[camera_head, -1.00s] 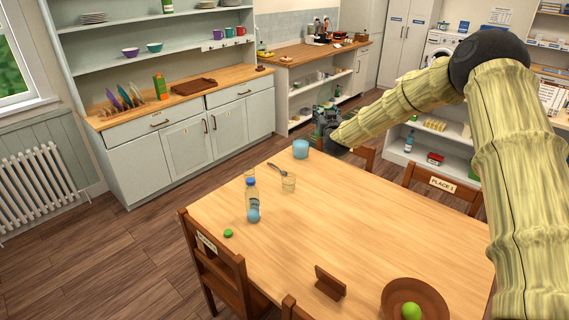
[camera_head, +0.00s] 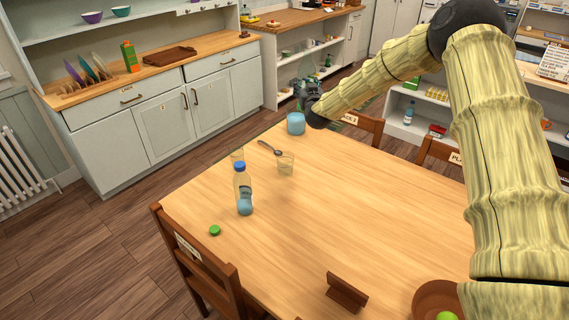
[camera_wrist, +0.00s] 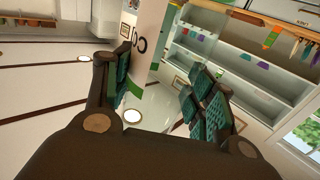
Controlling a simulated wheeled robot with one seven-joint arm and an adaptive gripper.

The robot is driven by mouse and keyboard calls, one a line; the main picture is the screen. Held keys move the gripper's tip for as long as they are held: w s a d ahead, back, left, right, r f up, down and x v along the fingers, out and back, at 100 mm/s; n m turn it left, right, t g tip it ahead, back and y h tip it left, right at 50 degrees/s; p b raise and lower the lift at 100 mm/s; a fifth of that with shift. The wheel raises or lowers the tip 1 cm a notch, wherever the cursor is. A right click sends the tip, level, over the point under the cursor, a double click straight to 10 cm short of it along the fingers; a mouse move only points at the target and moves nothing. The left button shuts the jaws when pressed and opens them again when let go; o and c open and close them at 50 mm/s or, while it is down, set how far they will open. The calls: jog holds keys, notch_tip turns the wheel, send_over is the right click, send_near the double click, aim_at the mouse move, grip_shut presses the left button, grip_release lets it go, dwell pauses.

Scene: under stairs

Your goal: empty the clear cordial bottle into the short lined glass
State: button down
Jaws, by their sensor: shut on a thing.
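My gripper (camera_head: 308,90) is raised beyond the far edge of the table, above and behind the blue cup. Its green-padded fingers (camera_wrist: 160,95) are shut on a see-through thing, apparently the clear cordial bottle; its outline and contents are hard to make out. A short glass (camera_head: 286,163), with faint markings, stands upright on the table, well apart from my gripper. A second glass (camera_head: 237,154) stands to its left, partly hidden behind a blue-capped bottle (camera_head: 244,190). I cannot tell the glasses' lines clearly.
A blue cup (camera_head: 296,123) stands near the table's far corner. A spoon (camera_head: 269,147) lies by the glasses. A green cap (camera_head: 214,230) lies near the left edge. A brown stand (camera_head: 346,292) and bowl (camera_head: 436,302) are in front. The table's middle is clear.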

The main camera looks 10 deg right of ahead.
notch_tip(320, 180, down, 21)
jog(key=b, duration=2)
jog(key=shift+w+d, duration=0.2)
jog(key=shift+w, duration=0.05)
